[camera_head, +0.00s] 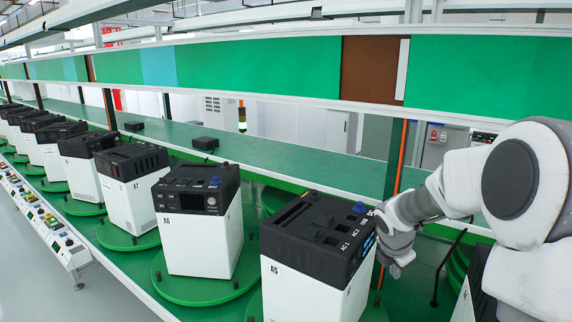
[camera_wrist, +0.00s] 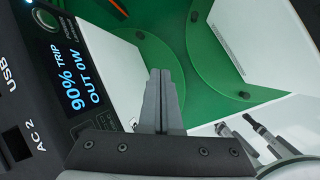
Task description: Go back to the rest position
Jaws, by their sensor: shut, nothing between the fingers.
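My gripper (camera_wrist: 160,90) shows in the wrist view with its two grey fingers together and nothing between them. In the head view my white arm comes in from the right, and its wrist end is close by the right side of the unit marked A5 (camera_head: 305,285). The fingers are not clear in the head view. In the wrist view the dark panel of a unit (camera_wrist: 65,75) is on the left, with a lit display reading "90% TRIP" and "OUT 0W". I cannot tell whether the gripper touches it.
Unit A6 (camera_head: 200,235) and unit A7 (camera_head: 132,195) stand on green turntables, with several more units to the left. Another unit is partly hidden behind my arm at the lower right.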

